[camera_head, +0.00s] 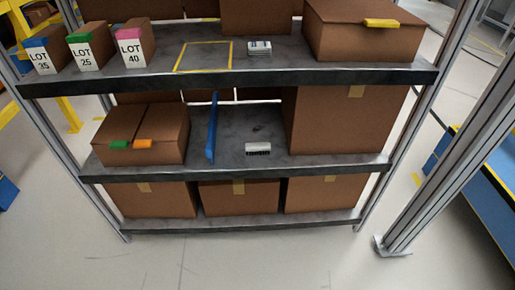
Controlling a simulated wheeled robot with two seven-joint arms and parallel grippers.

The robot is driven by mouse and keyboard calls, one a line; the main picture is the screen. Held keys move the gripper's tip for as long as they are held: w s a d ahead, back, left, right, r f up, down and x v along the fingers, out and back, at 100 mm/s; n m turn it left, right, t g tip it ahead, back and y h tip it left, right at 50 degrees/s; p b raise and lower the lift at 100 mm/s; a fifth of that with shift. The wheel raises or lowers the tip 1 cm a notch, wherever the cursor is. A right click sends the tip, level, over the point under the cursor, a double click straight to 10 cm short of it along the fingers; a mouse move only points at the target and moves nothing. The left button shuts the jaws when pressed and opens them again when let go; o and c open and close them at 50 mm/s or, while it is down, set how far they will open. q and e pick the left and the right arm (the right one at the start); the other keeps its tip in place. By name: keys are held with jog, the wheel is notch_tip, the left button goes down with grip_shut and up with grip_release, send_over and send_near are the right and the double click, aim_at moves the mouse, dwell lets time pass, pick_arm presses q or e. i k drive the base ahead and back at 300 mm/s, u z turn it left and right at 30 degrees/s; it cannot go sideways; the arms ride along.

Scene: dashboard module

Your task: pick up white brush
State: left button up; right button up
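A small white brush (258,147) with a dark lower edge, which looks like bristles, lies on the middle shelf (232,168). It is near the front, between a blue upright divider (212,128) and a large brown box (340,120). Neither of my grippers shows in the head view.
The top shelf (200,82) holds LOT-labelled boxes (90,48), a yellow taped square (204,56), a small white-and-dark item (260,47) and a large box (362,32). A box with green and orange tabs (140,132) stands left of the divider. A metal post (435,140) stands at right.

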aim_at(265, 146)
jog(key=u, duration=0.55)
jog(key=i, duration=1.3)
jog(key=z, duration=0.6)
